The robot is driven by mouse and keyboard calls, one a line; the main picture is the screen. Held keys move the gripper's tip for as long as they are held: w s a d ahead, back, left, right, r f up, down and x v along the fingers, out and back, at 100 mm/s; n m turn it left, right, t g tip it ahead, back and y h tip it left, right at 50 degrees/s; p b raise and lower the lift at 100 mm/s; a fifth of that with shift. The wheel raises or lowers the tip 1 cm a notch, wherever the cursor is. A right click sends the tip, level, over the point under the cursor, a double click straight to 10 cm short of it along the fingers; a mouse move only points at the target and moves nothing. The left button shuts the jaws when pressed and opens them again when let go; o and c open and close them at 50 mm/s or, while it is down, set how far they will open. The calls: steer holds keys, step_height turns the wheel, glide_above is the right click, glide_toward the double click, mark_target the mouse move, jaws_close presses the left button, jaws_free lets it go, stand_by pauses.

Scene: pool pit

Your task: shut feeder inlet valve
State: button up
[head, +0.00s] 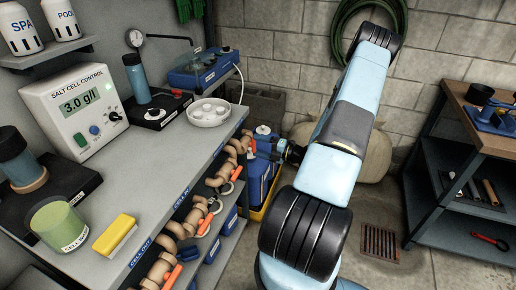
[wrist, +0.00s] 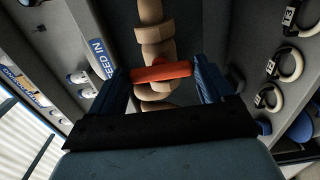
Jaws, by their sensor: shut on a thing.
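The feeder inlet valve's orange handle (wrist: 160,72) lies between my blue gripper fingers (wrist: 162,82) in the wrist view, beside the FEED IN label (wrist: 97,58). My gripper is shut on this handle. The handle lies crosswise over the tan pipe (wrist: 151,28). In the head view my gripper (head: 256,149) is at the far end of the pipe row under the bench edge. An orange bit of the handle (head: 251,147) shows there, and the arm end partly hides the valve.
More orange-handled valves sit nearer along the row, one (head: 206,223) near the CELL IN label. The grey bench (head: 160,165) overhangs the pipes and carries a salt cell control box (head: 78,108). Blue containers (head: 262,180) stand behind my gripper. A shelf unit (head: 455,160) stands right.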

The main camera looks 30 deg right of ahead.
steer(key=shift+s+d+f, duration=0.1)
steer(key=shift+d+f, duration=0.1)
steer(key=o, duration=0.7)
steer(key=shift+o, duration=1.2)
steer(key=shift+a+r, duration=0.1)
steer(key=v, duration=1.3)
steer(key=shift+s+d, duration=0.2)
steer(key=shift+d, duration=0.1)
